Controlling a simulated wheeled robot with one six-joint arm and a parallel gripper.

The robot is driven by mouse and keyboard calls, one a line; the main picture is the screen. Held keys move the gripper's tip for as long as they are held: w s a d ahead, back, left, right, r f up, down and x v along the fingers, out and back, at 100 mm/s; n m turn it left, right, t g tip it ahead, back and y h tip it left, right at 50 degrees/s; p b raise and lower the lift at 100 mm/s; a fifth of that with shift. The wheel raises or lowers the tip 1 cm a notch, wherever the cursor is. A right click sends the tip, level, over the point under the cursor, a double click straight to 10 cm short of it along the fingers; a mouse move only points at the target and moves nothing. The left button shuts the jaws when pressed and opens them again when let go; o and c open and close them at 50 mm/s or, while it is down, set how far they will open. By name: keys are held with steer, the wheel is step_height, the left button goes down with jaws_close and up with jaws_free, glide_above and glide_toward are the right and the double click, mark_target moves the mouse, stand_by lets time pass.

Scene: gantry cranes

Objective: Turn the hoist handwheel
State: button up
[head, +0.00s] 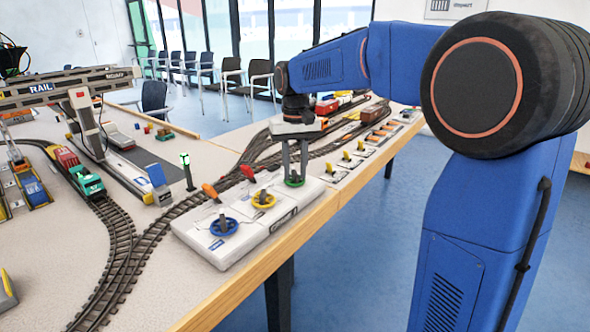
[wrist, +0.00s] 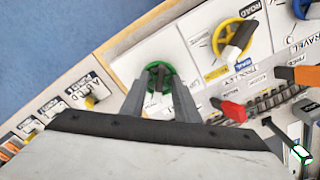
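My gripper (head: 294,176) points down over the green handwheel. In the wrist view, the two fingers of my gripper (wrist: 159,92) stand apart on either side of the green handwheel (wrist: 157,70) and its grip bar. I cannot tell whether they touch the wheel.
An orange lever (head: 211,191) and a red lever (head: 247,172) stand beside the wheels. A row of yellow switches (head: 358,146) lies beyond the panel. Model tracks (head: 125,245), a green train (head: 87,178) and a gantry crane (head: 85,122) fill the table to the left.

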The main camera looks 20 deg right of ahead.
jaws_close()
steer(key=shift+n, duration=0.3)
steer(key=n, duration=0.3)
steer(key=shift+d+n, duration=0.1)
steer(key=shift+n, duration=0.2)
steer(key=shift+d+n, duration=0.1)
steer(key=shift+n, duration=2.1)
jaws_free()
